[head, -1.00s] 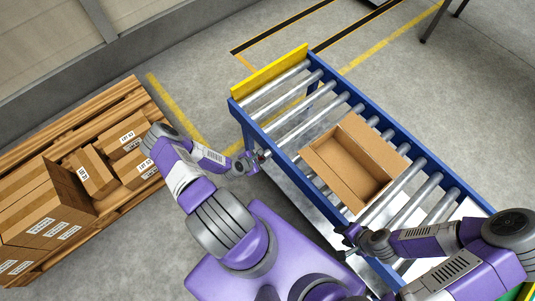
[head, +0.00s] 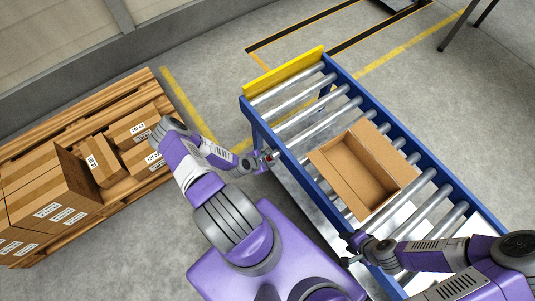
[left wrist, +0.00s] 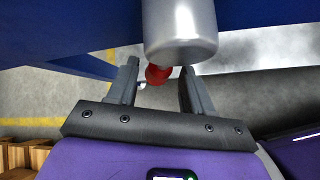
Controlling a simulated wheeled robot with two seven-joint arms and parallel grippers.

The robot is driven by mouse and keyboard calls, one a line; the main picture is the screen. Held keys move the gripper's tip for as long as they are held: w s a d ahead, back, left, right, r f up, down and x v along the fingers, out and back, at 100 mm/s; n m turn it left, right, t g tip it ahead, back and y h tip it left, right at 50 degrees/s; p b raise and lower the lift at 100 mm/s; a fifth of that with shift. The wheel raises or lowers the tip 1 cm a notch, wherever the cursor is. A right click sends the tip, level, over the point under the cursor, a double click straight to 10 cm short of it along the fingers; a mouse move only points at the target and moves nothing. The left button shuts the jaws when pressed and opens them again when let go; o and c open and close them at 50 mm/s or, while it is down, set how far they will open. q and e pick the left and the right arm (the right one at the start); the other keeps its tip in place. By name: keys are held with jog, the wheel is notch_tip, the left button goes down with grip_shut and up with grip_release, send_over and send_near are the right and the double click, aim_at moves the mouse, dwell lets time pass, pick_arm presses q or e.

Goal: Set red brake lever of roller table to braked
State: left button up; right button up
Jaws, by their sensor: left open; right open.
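The roller table has a blue frame (head: 262,128), steel rollers and a yellow end plate (head: 283,73). The red brake lever shows as a round red knob (left wrist: 157,74) in the left wrist view, below a grey metal cylinder (left wrist: 180,30). In the head view it is a tiny red spot at the left gripper. My left gripper (head: 272,156) is open at the table's near side; its fingers (left wrist: 160,85) stand on both sides of the knob, with no clear contact. The lever's arm is mostly hidden. My right gripper (head: 346,248) is open near the table's near rail.
An open, empty cardboard box (head: 366,171) sits on the rollers. A wooden pallet (head: 150,87) with several labelled cartons (head: 45,190) lies at the left. Bare floor with yellow lines separates pallet and table.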

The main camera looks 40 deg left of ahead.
pick_arm(q)
jog(key=p+v, duration=0.2)
jog(key=v, duration=0.5)
jog(key=shift+s+r+p, duration=0.25)
jog(key=shift+p, duration=0.1)
